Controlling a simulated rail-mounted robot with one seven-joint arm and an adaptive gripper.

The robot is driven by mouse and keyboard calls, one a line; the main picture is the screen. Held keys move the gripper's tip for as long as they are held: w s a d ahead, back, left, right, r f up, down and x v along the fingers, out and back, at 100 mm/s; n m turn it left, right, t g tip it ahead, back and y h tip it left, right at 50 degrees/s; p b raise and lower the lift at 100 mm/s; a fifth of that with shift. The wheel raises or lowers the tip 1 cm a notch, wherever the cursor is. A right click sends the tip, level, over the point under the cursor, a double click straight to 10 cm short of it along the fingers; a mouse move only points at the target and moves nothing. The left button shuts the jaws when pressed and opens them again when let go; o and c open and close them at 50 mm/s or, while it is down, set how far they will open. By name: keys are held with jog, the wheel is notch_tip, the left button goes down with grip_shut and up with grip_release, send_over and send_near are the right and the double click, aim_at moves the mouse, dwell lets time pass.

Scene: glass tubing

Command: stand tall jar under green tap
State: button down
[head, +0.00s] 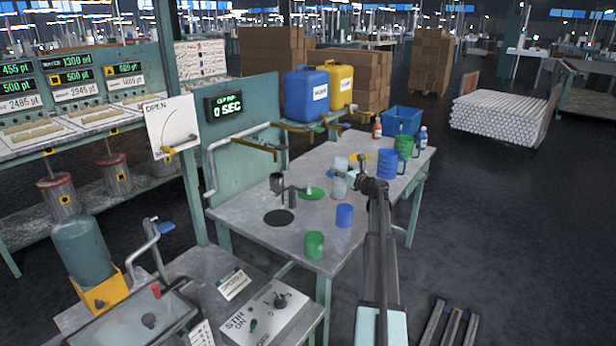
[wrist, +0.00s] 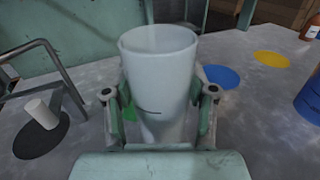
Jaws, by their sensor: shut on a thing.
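The tall jar is a pale, see-through cup, seen upright with its open rim up in the wrist view (wrist: 158,70); it also shows in the head view (head: 339,188). My gripper (head: 350,184) is shut on its sides, with one finger on each side in the wrist view (wrist: 160,108). The jar's base is hidden there, so I cannot tell whether it touches the bench. A green disc (head: 312,194) lies on the bench to the left of the jar in the head view; it is partly behind the jar in the wrist view (wrist: 131,110). I cannot make out a green tap clearly.
A blue cup (head: 344,215) and green cup (head: 314,245) stand near the front. Blue (head: 305,95) and yellow (head: 338,84) jugs sit on the shelf. Blue and green containers crowd the right.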

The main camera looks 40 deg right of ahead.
jog(key=w+a+f+p, duration=0.1)
jog(key=w+a, duration=0.1)
jog(key=w, duration=0.4)
jog(key=w+a+f+p, duration=0.1)
jog(key=w+a+f, duration=0.1)
jog(key=w, duration=0.5)
jog(key=shift+w+a+f+p, duration=0.15)
jog(key=shift+a+f+p, duration=0.1)
jog(key=shift+a+p, duration=0.1)
jog(key=shift+d, duration=0.1)
jog(key=shift+f, duration=0.15)
jog(key=shift+c, duration=1.8)
grip_release()
jog(key=s+b, duration=0.2)
jog(key=s, duration=1)
jog(key=shift+a+r, duration=0.2)
jog(key=shift+a, duration=0.2)
